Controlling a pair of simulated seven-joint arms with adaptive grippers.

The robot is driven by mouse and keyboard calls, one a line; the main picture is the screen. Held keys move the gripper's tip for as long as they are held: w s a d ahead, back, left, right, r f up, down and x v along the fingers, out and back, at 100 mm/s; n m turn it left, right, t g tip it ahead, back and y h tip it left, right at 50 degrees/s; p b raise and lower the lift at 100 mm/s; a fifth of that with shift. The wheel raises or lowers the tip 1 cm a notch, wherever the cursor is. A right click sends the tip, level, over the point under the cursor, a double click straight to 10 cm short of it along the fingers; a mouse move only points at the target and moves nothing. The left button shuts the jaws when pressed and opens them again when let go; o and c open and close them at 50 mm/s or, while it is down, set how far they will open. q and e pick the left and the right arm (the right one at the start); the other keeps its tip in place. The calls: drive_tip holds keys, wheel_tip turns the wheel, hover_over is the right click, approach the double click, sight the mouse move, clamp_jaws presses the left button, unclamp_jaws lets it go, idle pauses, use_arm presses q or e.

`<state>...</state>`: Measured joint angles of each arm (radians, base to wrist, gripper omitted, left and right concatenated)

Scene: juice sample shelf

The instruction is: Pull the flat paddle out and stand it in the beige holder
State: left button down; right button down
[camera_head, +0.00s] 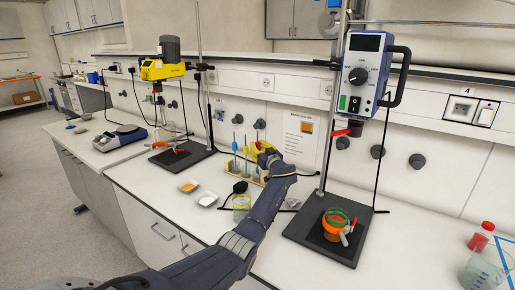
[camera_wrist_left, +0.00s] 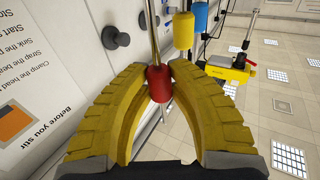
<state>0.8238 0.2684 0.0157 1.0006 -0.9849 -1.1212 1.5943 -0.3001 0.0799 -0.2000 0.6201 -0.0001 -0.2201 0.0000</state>
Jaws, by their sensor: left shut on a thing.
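My left gripper (camera_head: 262,149) reaches over the bench at the middle of the head view. In the left wrist view its yellow fingers (camera_wrist_left: 159,78) are shut on a red grip (camera_wrist_left: 158,86) around a thin metal rod. The lower end of this rod is hidden, so I cannot tell if it bears the flat paddle. A yellow grip (camera_wrist_left: 184,31) and a blue grip (camera_wrist_left: 200,17) on other rods are beside it, apart from the fingers. The beige holder (camera_head: 246,169) stands just left of my gripper, partly hidden by it. My right gripper is not in view.
A glass jar with yellowish contents (camera_head: 241,207) stands in front of the holder, close to my arm. A stand with a blue-grey stirrer motor (camera_head: 365,72) and orange vessel (camera_head: 334,224) is to the right.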

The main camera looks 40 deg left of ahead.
use_arm(q)
drive_tip(key=shift+f, duration=1.5)
idle(0.3)
drive_tip(key=c, duration=1.2)
unclamp_jaws()
drive_tip(key=shift+c, duration=0.2)
drive_tip(key=v, duration=0.7)
drive_tip(key=shift+s+d, duration=0.15)
drive_tip(key=shift+d, duration=0.05)
